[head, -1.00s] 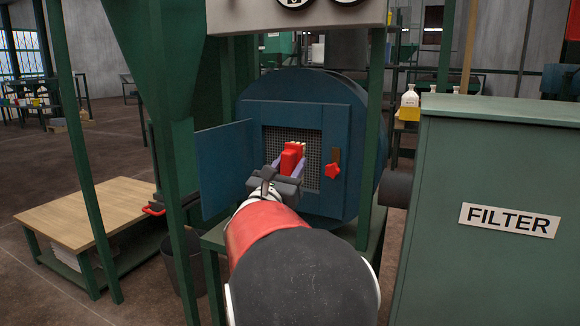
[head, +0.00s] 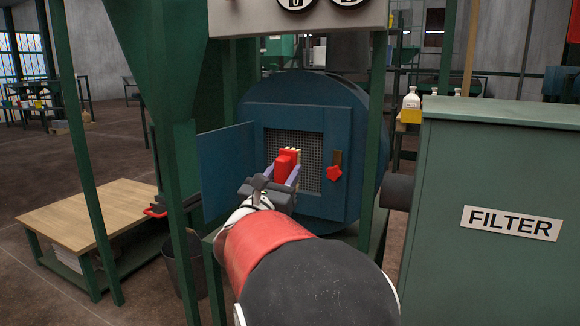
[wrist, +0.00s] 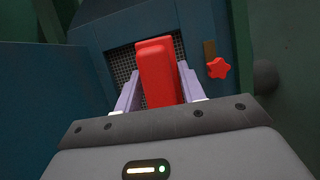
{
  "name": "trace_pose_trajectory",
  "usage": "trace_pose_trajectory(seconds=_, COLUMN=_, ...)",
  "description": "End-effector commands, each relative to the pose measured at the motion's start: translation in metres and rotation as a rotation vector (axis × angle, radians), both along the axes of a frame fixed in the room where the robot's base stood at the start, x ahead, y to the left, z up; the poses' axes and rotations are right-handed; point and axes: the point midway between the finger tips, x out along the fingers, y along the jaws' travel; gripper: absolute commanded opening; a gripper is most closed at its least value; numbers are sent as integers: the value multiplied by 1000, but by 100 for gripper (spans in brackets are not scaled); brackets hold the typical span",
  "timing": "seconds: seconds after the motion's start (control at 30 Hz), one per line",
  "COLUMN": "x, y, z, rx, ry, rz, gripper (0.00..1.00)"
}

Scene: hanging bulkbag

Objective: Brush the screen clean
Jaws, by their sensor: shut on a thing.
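The screen (head: 310,162) is a grey mesh in the square opening of the blue round housing; its hinged door (head: 228,170) stands open to the left. My gripper (head: 284,170) is shut on a red brush (head: 286,162) with pale bristles at its far side. The brush is in front of the left part of the screen; I cannot tell whether the bristles touch it. In the wrist view the red brush (wrist: 157,72) sits between the two pale fingers and hides much of the mesh (wrist: 124,72). The mesh's visible part looks grey; dirt on it cannot be made out.
A red star knob (head: 334,173) is on the housing right of the opening. Green posts (head: 376,130) stand on both sides. A green filter cabinet (head: 500,170) is at the right, a low wooden table (head: 85,212) at the left, and a dark bin (head: 180,265) below.

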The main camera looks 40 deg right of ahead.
Motion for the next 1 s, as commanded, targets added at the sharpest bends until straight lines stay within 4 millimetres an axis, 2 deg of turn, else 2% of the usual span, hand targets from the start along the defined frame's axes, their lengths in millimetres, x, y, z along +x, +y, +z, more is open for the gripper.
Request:
trace_pose_trajectory(seconds=0.2, x=25, y=3, z=-16, rx=-5, ry=7, rz=-4, gripper=21)
trace_pose_trajectory(seconds=0.47, x=39, y=-1, z=-29, rx=3, ry=-1, rz=-4, gripper=21)
trace_pose_trajectory(seconds=1.0, x=58, y=-47, z=-28, rx=2, ry=-1, rz=-4, gripper=21)
